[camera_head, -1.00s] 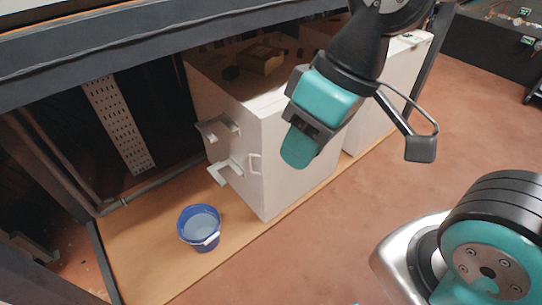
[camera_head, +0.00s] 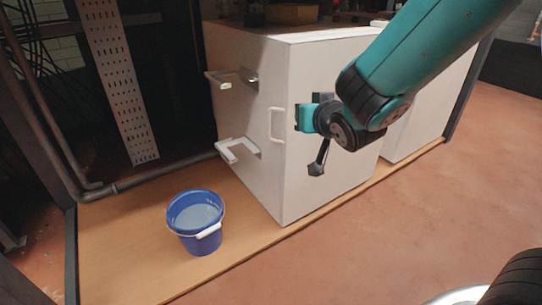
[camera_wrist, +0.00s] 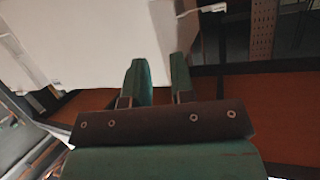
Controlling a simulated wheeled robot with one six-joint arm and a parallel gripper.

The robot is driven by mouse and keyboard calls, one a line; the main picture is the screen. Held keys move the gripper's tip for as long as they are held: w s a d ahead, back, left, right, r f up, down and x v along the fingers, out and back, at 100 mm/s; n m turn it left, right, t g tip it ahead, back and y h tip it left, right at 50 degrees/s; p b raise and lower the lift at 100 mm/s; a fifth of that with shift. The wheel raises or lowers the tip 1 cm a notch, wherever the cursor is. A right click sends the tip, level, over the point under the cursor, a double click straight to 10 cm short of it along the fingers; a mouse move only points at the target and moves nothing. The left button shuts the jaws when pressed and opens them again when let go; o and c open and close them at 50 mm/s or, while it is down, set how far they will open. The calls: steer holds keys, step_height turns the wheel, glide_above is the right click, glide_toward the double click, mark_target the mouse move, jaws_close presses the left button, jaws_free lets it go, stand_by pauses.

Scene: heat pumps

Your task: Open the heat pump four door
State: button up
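A white box-shaped heat pump (camera_head: 330,120) stands on a wooden platform, with a white loop handle (camera_head: 277,124) near the left edge of its front face. No number is readable on it. My gripper (camera_head: 300,118) is in front of that face, just right of the handle in the picture. In the wrist view the two green fingers of my gripper (camera_wrist: 158,60) are apart with nothing between them. A white panel (camera_wrist: 85,40) fills the upper left of that view. The handle is not clearly seen there. The door appears closed.
Two white brackets (camera_head: 232,79) (camera_head: 238,150) stick out of the pump's left side. A blue bucket (camera_head: 195,222) stands on the platform (camera_head: 130,262) at front left. A second white unit (camera_head: 425,100) is at right. Reddish floor (camera_head: 400,225) in front is clear.

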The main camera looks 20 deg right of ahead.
step_height(320, 180, down, 12)
steer(key=w+r+n+t+y+b, duration=0.1)
steer(key=w+n+t+b, duration=0.15)
steer(key=b, duration=0.75)
steer(key=t+p, duration=0.1)
steer(key=p, duration=0.4)
glide_toward(270, 121)
steer(key=shift+y, duration=0.4)
steer(key=w, duration=0.2)
steer(key=w+b, duration=0.1)
steer(key=w, duration=0.5)
steer(key=shift+w+a+f+b, duration=0.1)
steer(key=shift+a+f+b, duration=0.2)
steer(key=shift+f+b, duration=0.1)
steer(key=shift+w+r, duration=0.1)
steer(key=shift+w, duration=0.25)
steer(key=shift+c, duration=0.3)
jaws_close()
